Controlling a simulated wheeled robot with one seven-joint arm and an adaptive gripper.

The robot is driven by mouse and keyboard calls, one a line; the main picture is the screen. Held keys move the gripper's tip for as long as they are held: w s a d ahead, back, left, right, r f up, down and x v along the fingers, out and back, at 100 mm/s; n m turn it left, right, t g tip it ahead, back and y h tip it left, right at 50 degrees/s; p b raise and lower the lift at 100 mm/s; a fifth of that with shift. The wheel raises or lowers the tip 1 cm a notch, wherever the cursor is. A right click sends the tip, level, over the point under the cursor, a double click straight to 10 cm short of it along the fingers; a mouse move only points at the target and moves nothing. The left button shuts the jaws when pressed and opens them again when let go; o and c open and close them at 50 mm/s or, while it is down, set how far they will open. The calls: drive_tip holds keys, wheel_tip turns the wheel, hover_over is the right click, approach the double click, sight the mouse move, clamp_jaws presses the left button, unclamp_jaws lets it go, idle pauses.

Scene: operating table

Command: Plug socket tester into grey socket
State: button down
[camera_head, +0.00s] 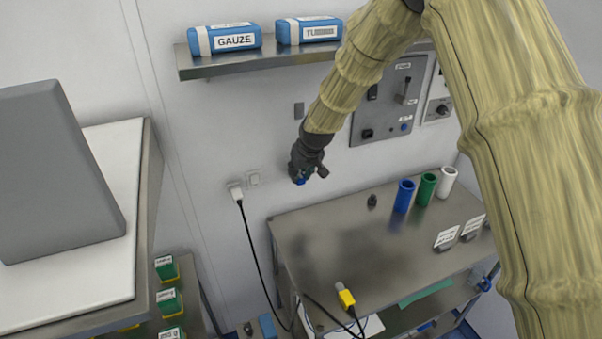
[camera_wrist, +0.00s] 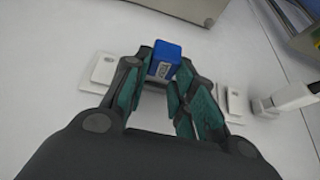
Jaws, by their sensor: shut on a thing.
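The socket tester is a small blue block with a white label; it shows in the wrist view (camera_wrist: 164,62) and as a blue spot in the head view (camera_head: 300,181). My gripper (camera_wrist: 155,85) is shut on it with its green-padded fingers; in the head view my gripper (camera_head: 302,176) is close to the wall. One pale wall plate (camera_wrist: 103,70) shows left of the fingers in the wrist view, and another plate (camera_wrist: 235,105) shows right of them. The right one appears as a pale plate in the head view (camera_head: 253,179). Which plate is the grey socket I cannot tell. Contact with the wall is unclear.
A white plug (camera_head: 236,191) with a black cable sits at the wall left of my gripper. A metal table (camera_head: 350,245) below bears blue, green and white cylinders (camera_head: 404,195) and a yellow-and-white connector (camera_head: 345,297). A shelf (camera_head: 270,61) with packs is above. A small grey plate (camera_head: 299,111) is on the wall.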

drive_tip(key=c, duration=1.1)
unclamp_jaws()
drive_tip(key=shift+w, duration=0.15)
drive_tip(key=v, duration=1.2)
drive_tip(key=shift+d, duration=0.1)
